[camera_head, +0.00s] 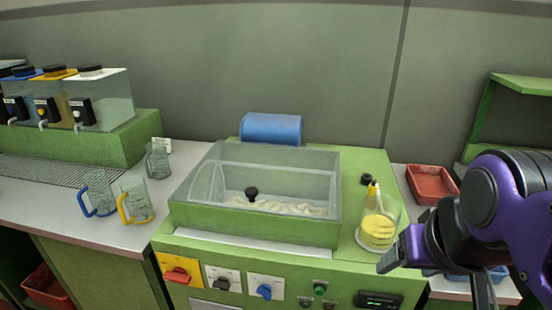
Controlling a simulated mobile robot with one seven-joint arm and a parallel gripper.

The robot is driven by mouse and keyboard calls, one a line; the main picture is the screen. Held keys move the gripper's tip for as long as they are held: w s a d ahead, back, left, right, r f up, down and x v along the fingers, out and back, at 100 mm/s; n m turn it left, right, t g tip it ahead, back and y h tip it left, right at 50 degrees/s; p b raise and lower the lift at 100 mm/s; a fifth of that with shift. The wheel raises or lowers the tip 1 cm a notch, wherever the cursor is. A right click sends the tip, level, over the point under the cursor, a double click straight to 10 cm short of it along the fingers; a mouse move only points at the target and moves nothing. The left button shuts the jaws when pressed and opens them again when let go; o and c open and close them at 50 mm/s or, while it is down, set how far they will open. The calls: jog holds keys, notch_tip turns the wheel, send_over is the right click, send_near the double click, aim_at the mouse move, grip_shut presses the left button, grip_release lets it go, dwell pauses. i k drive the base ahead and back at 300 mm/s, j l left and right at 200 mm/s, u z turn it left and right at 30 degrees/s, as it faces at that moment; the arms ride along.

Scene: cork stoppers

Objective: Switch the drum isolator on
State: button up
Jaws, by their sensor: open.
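A red rotary handle (178,275) on a yellow plate sits at the left of the green machine's front panel; it looks like the drum isolator. Its handle lies roughly level, and any lettering is too small to read. My gripper (388,262) is at the right, beside the machine's right front corner, well away from the red handle and partly hidden by my purple arm. It is open, with nothing seen in it.
A black-handled switch (222,283), a blue knob (264,291) and a green button (320,288) sit right of the handle. Above is a clear-lidded drum box (255,230). A yellow-filled beaker (379,232) stands close to my gripper. Jugs (136,205) stand left.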

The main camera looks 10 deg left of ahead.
aim_at(178, 275)
jog(key=j+u, duration=0.1)
jog(key=u, duration=0.35)
jog(key=k+j+u, duration=0.1)
jog(key=u, duration=0.35)
jog(key=j+u, duration=0.15)
jog(key=u, duration=0.35)
jog(key=k+j, duration=0.05)
